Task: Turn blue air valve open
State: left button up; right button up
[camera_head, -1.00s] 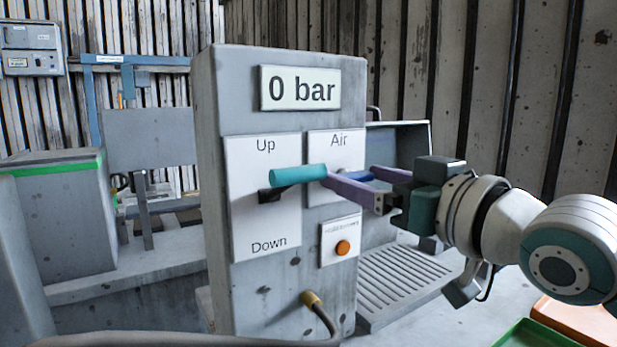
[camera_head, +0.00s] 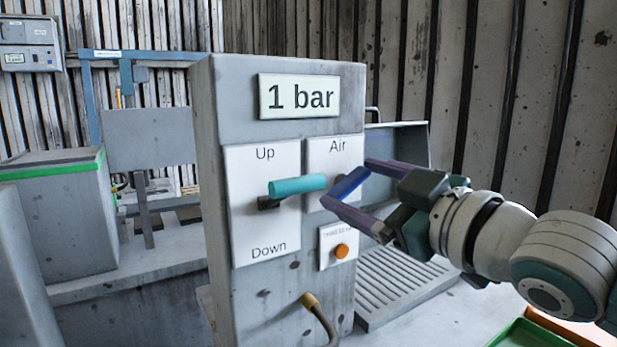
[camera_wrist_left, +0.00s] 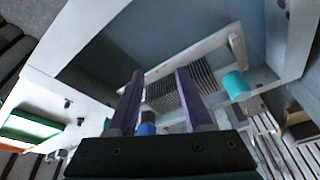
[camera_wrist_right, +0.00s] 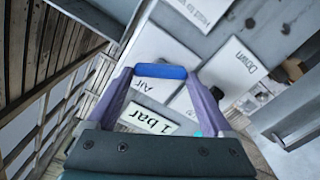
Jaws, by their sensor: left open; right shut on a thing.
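The blue air valve handle (camera_head: 349,184) sits on the white Air plate (camera_head: 338,148) of the grey control column and is tilted, its right end raised. My right gripper (camera_head: 346,182) is shut on the handle, one purple finger at each end. In the right wrist view the blue handle (camera_wrist_right: 160,72) spans between the fingertips. The display (camera_head: 299,96) above reads 1 bar. My left gripper (camera_wrist_left: 160,90) shows only in its own wrist view, open, with its fingers apart; a blue piece (camera_wrist_left: 147,126) shows between them, farther off.
A teal lever (camera_head: 298,186) on the Up/Down plate (camera_head: 262,235) is close to the left of the valve. An orange button (camera_head: 341,251) sits below it, and a hose (camera_head: 318,312) leaves the column lower down. A ribbed grate (camera_head: 405,283) lies to the right.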

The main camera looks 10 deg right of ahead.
jog(key=n, duration=0.5)
jog(key=shift+n+p, duration=0.4)
jog(key=n, duration=0.3)
jog(key=shift+a+f, duration=0.1)
jog(key=shift+f+n, duration=0.1)
jog(key=shift+n, duration=1.5)
jog(key=o, duration=1.1)
jog(key=shift+o, duration=0.2)
jog(key=shift+s, duration=0.15)
